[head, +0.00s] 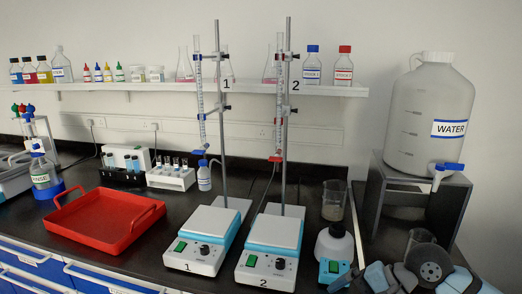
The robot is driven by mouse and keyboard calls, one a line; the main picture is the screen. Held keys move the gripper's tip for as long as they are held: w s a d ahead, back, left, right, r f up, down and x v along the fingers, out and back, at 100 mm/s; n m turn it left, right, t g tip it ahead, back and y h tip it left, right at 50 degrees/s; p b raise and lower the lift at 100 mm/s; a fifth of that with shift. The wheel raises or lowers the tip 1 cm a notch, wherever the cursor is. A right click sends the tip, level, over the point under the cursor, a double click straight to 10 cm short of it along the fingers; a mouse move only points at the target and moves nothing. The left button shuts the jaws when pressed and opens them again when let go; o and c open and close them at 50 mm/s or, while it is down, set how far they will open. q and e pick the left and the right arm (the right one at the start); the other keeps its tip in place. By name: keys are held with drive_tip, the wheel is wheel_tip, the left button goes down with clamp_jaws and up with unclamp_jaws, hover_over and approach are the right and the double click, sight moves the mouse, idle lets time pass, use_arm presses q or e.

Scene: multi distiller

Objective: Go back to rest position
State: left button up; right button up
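My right arm (430,264) shows in the bottom right corner, with grey and light blue parts low over the bench front. Its gripper end is at the lower edge, close to a small white device with a teal base (335,245); its fingers are not clear, so I cannot tell whether it is open or shut. My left arm and gripper are not in view. A beaker with greyish contents (334,201) is upright at or just behind the white device.
Two stirrer hotplates, 1 (201,240) and 2 (269,247), carry tall stands with burettes. A red tray (104,219) lies to the left. A large water tank (431,115) stands on a dark stand (397,190) at right. Bottles line the shelf (150,87). No vessel is on either hotplate.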

drive_tip(key=s+a+r+m+t+y, duration=0.1)
drive_tip(key=s+a+m+t+y, duration=0.25)
drive_tip(key=m, duration=0.65)
drive_tip(key=s+a+r+m+t+y, duration=0.15)
drive_tip(key=a+m+y, duration=0.25)
drive_tip(key=m+y, duration=0.4)
drive_tip(key=d+f+m+t+h, duration=0.3)
drive_tip(key=f+m+t+h, duration=0.3)
drive_tip(key=m, duration=1)
drive_tip(key=d+f+m+t+h, duration=0.3)
drive_tip(key=f+m+t+h, duration=0.35)
drive_tip(key=m, duration=0.95)
drive_tip(key=s+d+f+m+g+h, duration=0.2)
drive_tip(key=s+f+m+g+h, duration=0.2)
drive_tip(key=s+f+m+g, duration=0.65)
use_arm(q)
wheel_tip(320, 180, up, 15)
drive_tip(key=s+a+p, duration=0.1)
drive_tip(key=p, duration=1.9)
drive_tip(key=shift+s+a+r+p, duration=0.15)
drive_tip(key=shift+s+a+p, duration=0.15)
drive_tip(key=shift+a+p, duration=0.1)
use_arm(e)
wheel_tip(320, 180, up, 12)
drive_tip(key=s+d+t, duration=0.1)
drive_tip(key=t, duration=0.2)
drive_tip(key=shift+r+h, duration=0.25)
drive_tip(key=shift+h, duration=0.15)
